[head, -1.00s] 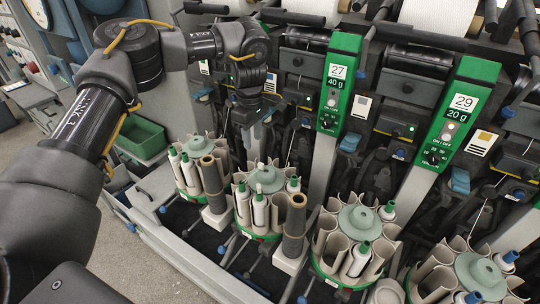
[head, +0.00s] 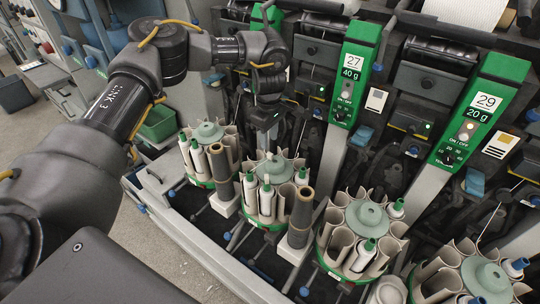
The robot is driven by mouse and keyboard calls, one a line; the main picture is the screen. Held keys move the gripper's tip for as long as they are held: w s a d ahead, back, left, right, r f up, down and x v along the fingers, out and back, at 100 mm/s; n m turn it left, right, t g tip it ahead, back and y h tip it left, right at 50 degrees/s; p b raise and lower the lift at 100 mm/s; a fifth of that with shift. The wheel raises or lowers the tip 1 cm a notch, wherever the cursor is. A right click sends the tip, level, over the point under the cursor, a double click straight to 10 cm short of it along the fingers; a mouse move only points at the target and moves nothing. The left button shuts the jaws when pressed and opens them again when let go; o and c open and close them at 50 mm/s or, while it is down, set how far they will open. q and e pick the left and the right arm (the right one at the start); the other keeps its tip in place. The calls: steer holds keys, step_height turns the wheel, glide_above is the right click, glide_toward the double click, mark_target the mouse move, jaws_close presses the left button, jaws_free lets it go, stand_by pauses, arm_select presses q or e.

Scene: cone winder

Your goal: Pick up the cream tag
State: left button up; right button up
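Two pale tags show on the machine front. One tag (head: 376,100) with a dark print is right of the green panel marked 27. The other tag (head: 501,145), with a tan patch, is right of the panel marked 29. I cannot tell which of them is the cream one. My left gripper (head: 268,142) hangs pointing down above the second bobbin carousel from the left, left of both tags and apart from them. Its fingers are dark and small against the dark machine, so their opening is unclear. My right gripper is out of view.
Several round carousels with bobbins, such as this carousel (head: 365,235), stand along the front. The green panels marked 27 (head: 352,75) and 29 (head: 475,115) slope out between the winding units. A green bin (head: 158,122) is at the left, with open floor in front.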

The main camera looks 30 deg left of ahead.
mark_target(270, 153)
arm_select(q)
steer(key=f, duration=0.1)
steer(key=f+p, duration=0.1)
steer(key=f, duration=0.1)
steer(key=f+p, duration=0.1)
steer(key=shift+s+d+f, duration=0.2)
steer(key=shift+s+d, duration=0.15)
steer(key=shift+s, duration=0.05)
steer(key=shift+f, duration=0.3)
steer(key=shift+c, duration=0.5)
jaws_close()
